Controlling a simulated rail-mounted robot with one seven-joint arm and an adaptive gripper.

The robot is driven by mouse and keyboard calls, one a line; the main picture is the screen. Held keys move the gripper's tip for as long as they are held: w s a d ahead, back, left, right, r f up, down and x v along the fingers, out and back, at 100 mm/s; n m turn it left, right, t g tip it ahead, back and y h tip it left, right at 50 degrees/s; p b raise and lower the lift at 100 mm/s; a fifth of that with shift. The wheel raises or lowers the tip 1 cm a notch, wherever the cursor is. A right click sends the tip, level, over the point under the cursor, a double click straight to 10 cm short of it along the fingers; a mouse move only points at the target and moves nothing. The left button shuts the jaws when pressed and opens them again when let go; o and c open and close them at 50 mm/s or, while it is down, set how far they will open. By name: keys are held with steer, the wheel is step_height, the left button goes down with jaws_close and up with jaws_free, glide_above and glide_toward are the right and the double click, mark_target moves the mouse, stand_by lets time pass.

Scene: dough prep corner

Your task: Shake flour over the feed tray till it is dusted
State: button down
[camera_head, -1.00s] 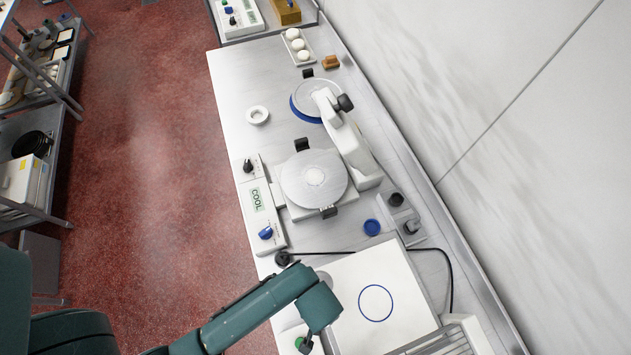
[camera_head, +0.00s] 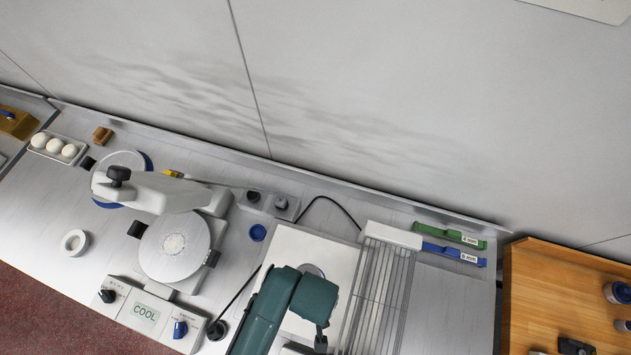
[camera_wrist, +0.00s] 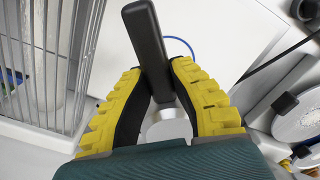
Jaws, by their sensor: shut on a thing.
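A flat white panel (camera_head: 335,258), which looks like the feed tray, lies on the steel counter. A dark blue ring is marked on it, mostly hidden behind my arm. No flour can be made out on its visible part. In the wrist view, my gripper (camera_wrist: 157,78) has its yellow-backed fingers shut on a dark bar-shaped handle (camera_wrist: 147,40). A pale rounded piece (camera_wrist: 167,128) shows between the fingers; I cannot tell whether it belongs to the held thing. Part of the ring shows beyond the handle over the white panel (camera_wrist: 225,35).
A wire rack (camera_head: 375,290) stands right beside the panel. A press with a round plate (camera_head: 174,246) and a COOL display (camera_head: 146,313) are to the left. Green (camera_head: 450,235) and blue (camera_head: 455,254) strips lie at the back right. A black cable runs behind the panel.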

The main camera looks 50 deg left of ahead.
steer(key=shift+f+b, duration=0.85)
steer(key=shift+f, duration=1.75)
steer(key=shift+w, duration=0.1)
steer(key=shift+s+d+p, duration=0.55)
steer(key=shift+s+p, duration=0.35)
steer(key=shift+p, duration=0.1)
steer(key=w+a, duration=0.2)
steer(key=w, duration=0.1)
steer(key=shift+w+a, duration=0.1)
steer(key=shift+w, duration=0.1)
